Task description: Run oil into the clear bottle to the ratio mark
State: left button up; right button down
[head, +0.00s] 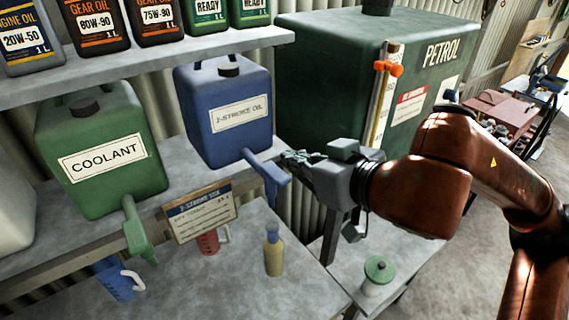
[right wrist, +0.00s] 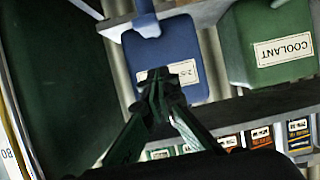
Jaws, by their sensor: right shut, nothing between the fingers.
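The blue 2-stroke oil can (head: 228,140) stands on the shelf, its blue tap (head: 268,178) hanging over the shelf's front edge. A small bottle (head: 273,256) stands upright on the bench below the tap. It looks yellowish with a grey-blue neck; its mark and exact level are too small to read. My right gripper (head: 286,158) is shut and empty, close beside the top of the tap; I cannot tell whether it touches. In the right wrist view the shut fingertips (right wrist: 158,76) show in front of the blue can (right wrist: 190,45). My left gripper is out of view.
A green coolant can (head: 105,185) with its tap stands left. A 2-stroke sign (head: 200,210) hangs on the shelf edge, near a red jug (head: 208,243). A blue jug (head: 112,285) is front left. The petrol tank (head: 330,85) and a green-lidded jar (head: 378,272) are right.

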jog(key=s+d+r, duration=0.3)
jog(key=s+r, duration=0.1)
jog(key=shift+s+a, duration=0.1)
jog(key=shift+s, duration=0.05)
dwell(0.8)
